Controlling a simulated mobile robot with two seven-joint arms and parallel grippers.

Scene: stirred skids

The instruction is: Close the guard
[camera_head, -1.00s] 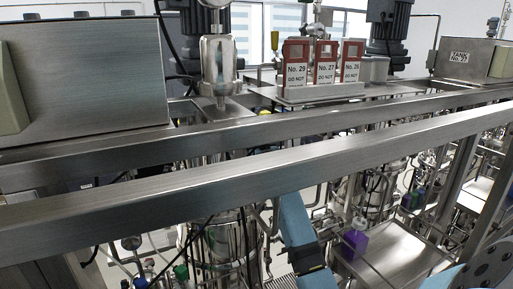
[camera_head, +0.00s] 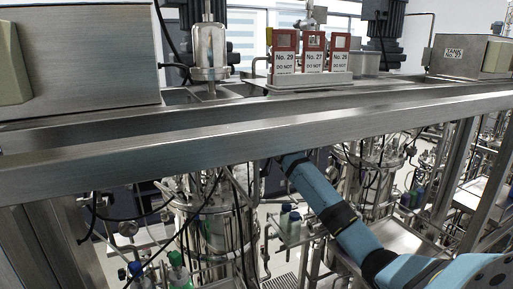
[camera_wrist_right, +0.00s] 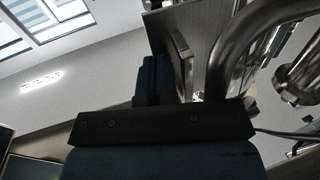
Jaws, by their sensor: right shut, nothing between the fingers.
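No part can be clearly identified as the guard. In the right wrist view a grey flat panel (camera_wrist_right: 198,32) with a metal edge stands just beyond my right gripper (camera_wrist_right: 153,68); I cannot tell whether it is the guard. The gripper's dark blue fingers are together and hold nothing. They appear close to the panel; contact cannot be told. In the head view my blue right arm rises from the lower right, and its far end goes out of sight behind the long steel beam (camera_head: 250,140). My left gripper is not in view.
The steel beam crosses the head view. Behind it stand tagged red-and-white holders (camera_head: 313,57), a steel cabinet (camera_head: 85,55) and a smaller box (camera_head: 470,55). Below are vessels, hoses and green bottles (camera_head: 178,270). A thick curved pipe (camera_wrist_right: 235,45) is right of the gripper in the wrist view.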

